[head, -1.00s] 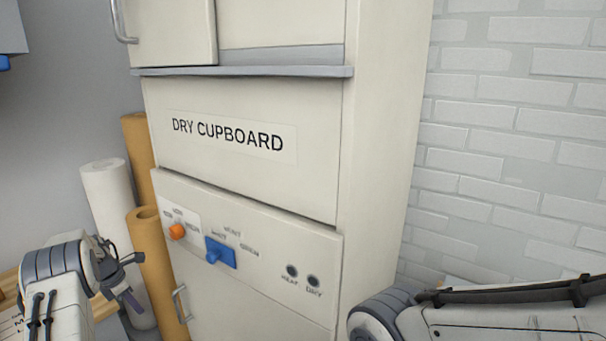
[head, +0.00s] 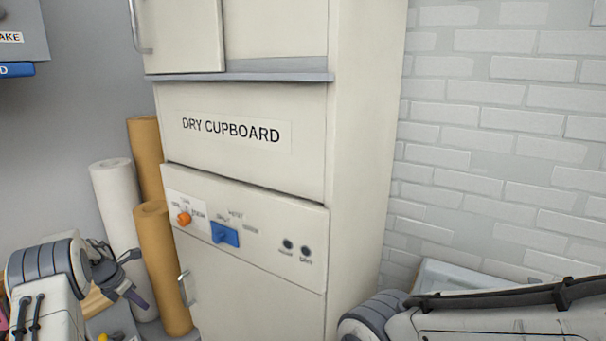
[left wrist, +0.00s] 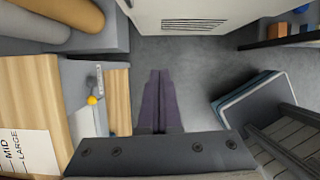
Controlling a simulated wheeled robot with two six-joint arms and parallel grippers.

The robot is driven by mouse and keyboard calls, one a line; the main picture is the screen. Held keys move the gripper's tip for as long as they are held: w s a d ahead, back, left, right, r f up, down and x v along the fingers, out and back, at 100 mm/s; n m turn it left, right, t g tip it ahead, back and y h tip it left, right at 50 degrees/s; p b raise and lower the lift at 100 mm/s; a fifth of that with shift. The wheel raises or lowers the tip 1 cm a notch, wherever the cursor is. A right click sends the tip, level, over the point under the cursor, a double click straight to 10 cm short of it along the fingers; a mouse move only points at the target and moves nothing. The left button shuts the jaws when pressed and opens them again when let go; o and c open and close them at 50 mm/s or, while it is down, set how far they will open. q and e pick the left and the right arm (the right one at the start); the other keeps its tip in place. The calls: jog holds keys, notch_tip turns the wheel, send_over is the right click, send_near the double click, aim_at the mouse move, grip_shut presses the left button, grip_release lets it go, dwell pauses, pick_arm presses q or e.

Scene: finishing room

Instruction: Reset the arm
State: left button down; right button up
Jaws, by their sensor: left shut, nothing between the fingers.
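My left gripper (head: 138,299) hangs at the lower left of the head view, in front of the paper rolls and left of the cupboard. In the left wrist view its two purple fingers (left wrist: 159,100) lie together, shut and empty, pointing over the grey floor. My right arm (head: 480,318) comes in at the lower right of the head view; its gripper is out of the frame. The cream dry cupboard (head: 260,155) stands upright ahead, with an orange knob (head: 184,218) and a blue switch (head: 225,235) on its panel. Nothing touches the left gripper.
Brown rolls (head: 162,265) and a white roll (head: 115,205) stand left of the cupboard.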

pick_arm(q)
jog(key=w+d+r+n+t+y, duration=0.1)
jog(key=w+d+r+n+t, duration=0.2)
jog(key=d+r+n, duration=0.6)
jog(key=w+d+r+n+t+y, duration=0.1)
jog(key=w+d+r+n+t, duration=0.15)
jog(key=d+r+n, duration=0.65)
jog(key=s+d+f+n+g, duration=0.2)
jog(key=s+d+n, duration=0.2)
jog(key=s+n, duration=0.55)
jog(key=s+d+f+n+g, duration=0.25)
jog(key=s+n, duration=0.35)
jog(key=s, duration=0.6)
jog(key=s+d+f+n+g, duration=0.2)
jog(key=s+d+f+n, duration=0.15)
jog(key=s+n, duration=0.55)
jog(key=s+d+r+m+g, duration=0.1)
jog(key=s+d+r+m, duration=0.2)
jog(key=s+d, duration=0.4)
jog(key=s+d+r+m+g, duration=0.1)
jog(key=s+d+r+m, duration=0.2)
jog(key=s+d+m, duration=0.2)
jog(key=shift+s+d+r+g+h, duration=0.3)
jog(key=shift+s+d+h, duration=0.1)
jog(key=shift+s+d, duration=0.75)
